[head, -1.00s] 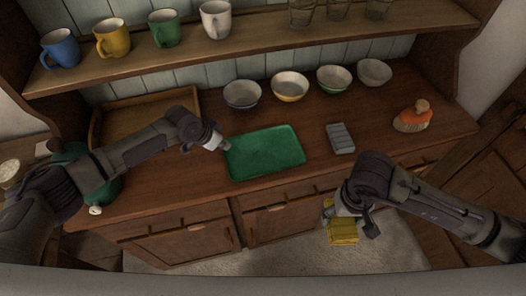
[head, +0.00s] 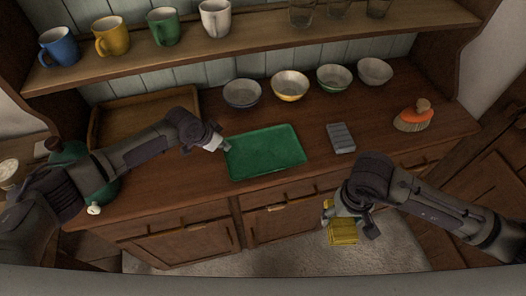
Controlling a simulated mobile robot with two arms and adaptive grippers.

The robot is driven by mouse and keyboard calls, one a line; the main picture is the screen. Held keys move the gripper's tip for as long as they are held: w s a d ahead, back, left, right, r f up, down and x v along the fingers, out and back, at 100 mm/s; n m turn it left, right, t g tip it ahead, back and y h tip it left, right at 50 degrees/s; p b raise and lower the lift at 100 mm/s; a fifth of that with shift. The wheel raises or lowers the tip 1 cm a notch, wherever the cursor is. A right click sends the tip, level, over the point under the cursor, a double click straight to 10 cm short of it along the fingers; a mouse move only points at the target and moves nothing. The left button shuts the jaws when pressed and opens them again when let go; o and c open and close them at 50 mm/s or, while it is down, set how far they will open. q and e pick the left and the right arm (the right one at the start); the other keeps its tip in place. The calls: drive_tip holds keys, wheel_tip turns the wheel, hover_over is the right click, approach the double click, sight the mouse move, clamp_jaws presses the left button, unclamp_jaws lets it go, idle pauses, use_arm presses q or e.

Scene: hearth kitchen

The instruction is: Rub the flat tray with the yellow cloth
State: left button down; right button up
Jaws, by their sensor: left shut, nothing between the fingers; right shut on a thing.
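The flat green tray (head: 265,152) lies on the wooden counter near its front edge. My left gripper (head: 222,147) is shut and empty at the tray's left edge; I cannot tell whether it touches the tray. My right gripper (head: 345,215) is shut on the yellow cloth (head: 343,232), which hangs below it in front of the counter, to the right of and lower than the tray. Part of the cloth is hidden behind the gripper.
A wooden tray (head: 130,118) is at the back left. A shelf (head: 250,48) with mugs and glasses runs above.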

use_arm(q)
drive_tip(key=shift+f, duration=0.35)
use_arm(e)
drive_tip(key=shift+f, duration=0.25)
use_arm(q)
drive_tip(key=shift+r, duration=0.15)
use_arm(e)
drive_tip(key=shift+r, duration=0.15)
use_arm(q)
wheel_tip(320, 180, up, 6)
drive_tip(key=p, duration=0.5)
use_arm(e)
wheel_tip(320, 180, up, 6)
drive_tip(key=shift+f, duration=0.2)
drive_tip(key=shift+f, duration=0.1)
use_arm(q)
drive_tip(key=v, duration=1.2)
drive_tip(key=shift+d, duration=0.1)
